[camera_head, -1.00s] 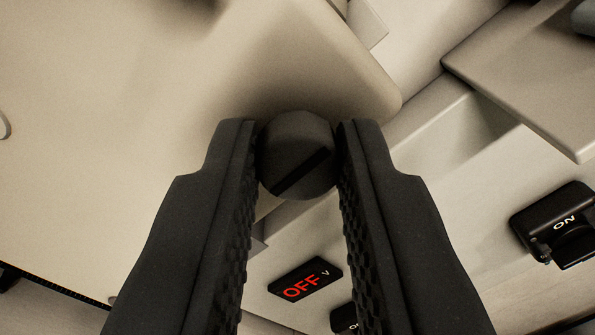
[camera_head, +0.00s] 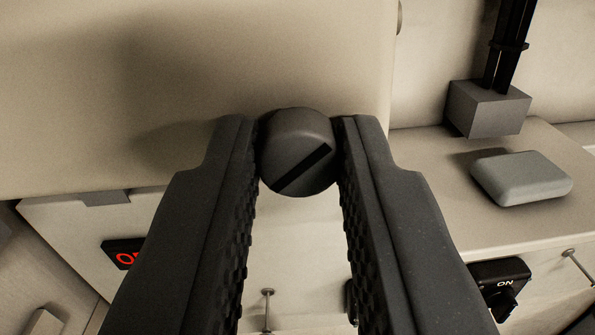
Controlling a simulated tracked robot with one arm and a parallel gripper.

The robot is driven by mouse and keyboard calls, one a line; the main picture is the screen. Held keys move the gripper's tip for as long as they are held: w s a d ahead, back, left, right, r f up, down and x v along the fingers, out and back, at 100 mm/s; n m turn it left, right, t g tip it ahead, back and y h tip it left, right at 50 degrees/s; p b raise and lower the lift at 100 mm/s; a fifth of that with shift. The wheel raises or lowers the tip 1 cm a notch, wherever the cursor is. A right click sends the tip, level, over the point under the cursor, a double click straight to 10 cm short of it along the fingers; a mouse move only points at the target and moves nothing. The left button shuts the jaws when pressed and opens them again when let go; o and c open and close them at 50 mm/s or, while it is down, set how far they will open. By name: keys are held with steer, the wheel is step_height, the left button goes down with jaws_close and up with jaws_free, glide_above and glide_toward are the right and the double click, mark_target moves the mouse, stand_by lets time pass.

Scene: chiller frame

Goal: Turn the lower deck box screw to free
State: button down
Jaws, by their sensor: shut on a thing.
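The screw (camera_head: 290,135) is a dark grey round knob with a black slanted slot across its face. It sits at the lower edge of a large beige box (camera_head: 230,60), near the box's lower right corner. My gripper (camera_head: 298,152) is shut on the screw, with one black ribbed finger on each side of it. The slot runs from lower left to upper right in the picture. The screw's shank and where it enters the box are hidden behind its head.
A red-lettered OFF switch label (camera_head: 124,254) is partly hidden by my left finger. A black ON switch (camera_head: 502,284) is at lower right. A grey rounded block (camera_head: 522,178) lies on a beige ledge (camera_head: 430,200). A grey cube with black rods (camera_head: 488,108) stands behind it.

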steer(key=n, duration=0.5)
steer(key=shift+f+n+b, duration=0.1)
steer(key=shift+n+b, duration=0.2)
steer(key=shift+n, duration=0.1)
steer(key=shift+f+n+y+b, duration=0.1)
steer(key=shift+n+y+b, duration=0.2)
steer(key=shift+n+b, duration=1.4)
steer(key=shift+n+p, duration=0.65)
steer(key=shift+n, duration=0.15)
steer(key=c, duration=1.3)
jaws_free()
steer(key=shift+w, duration=0.1)
